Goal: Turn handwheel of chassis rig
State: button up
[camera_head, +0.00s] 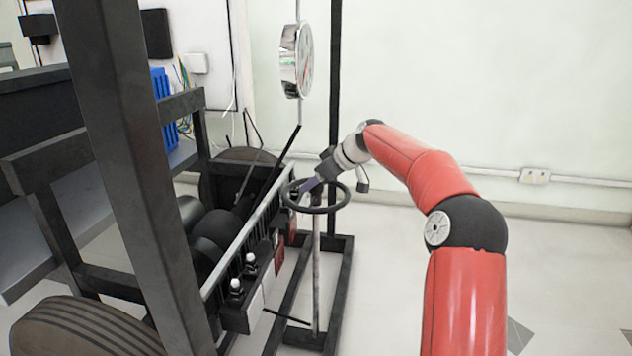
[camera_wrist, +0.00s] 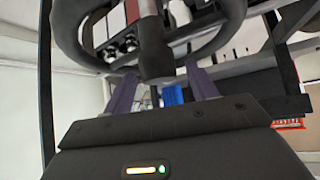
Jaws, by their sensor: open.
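The handwheel (camera_head: 318,210) is a dark ring on top of a thin upright metal post, lying roughly level in the head view. My gripper (camera_head: 309,188) is at the wheel, its fingers over or inside the ring's left part. In the wrist view, the wheel's dark rim (camera_wrist: 228,30) arcs across the top, with a thick dark spoke or hub part (camera_wrist: 153,48) in the middle. My two purple-grey fingers (camera_wrist: 163,86) stand apart, one on each side below that part. The gripper is open. I cannot tell whether a finger touches the wheel.
A round gauge (camera_head: 304,60) hangs above the wheel on a thin rod. A dark vertical post (camera_head: 336,75) stands behind it. The chassis frame (camera_head: 130,150) with tyres (camera_head: 75,328) fills the left.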

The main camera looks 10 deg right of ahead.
jog(key=v, duration=0.7)
jog(key=s+a+m+g+h, duration=0.15)
jog(key=s+a, duration=0.25)
jog(key=s, duration=0.4)
jog(key=s+a+m+h, duration=0.1)
jog(key=s+a+h, duration=0.25)
jog(key=s, duration=0.55)
jog(key=s+d+f+m, duration=0.1)
jog(key=s+f+m, duration=0.1)
jog(key=s, duration=0.7)
jog(key=s+d+f+m+h, duration=0.1)
jog(key=s+f+m, duration=0.1)
jog(key=s, duration=0.6)
jog(key=s+d+f+m+p, duration=0.1)
jog(key=s+f, duration=0.3)
jog(key=s, duration=0.5)
jog(key=shift+s+d+m+t, duration=0.35)
jog(key=shift+m+t, duration=0.1)
jog(key=shift+m, duration=0.4)
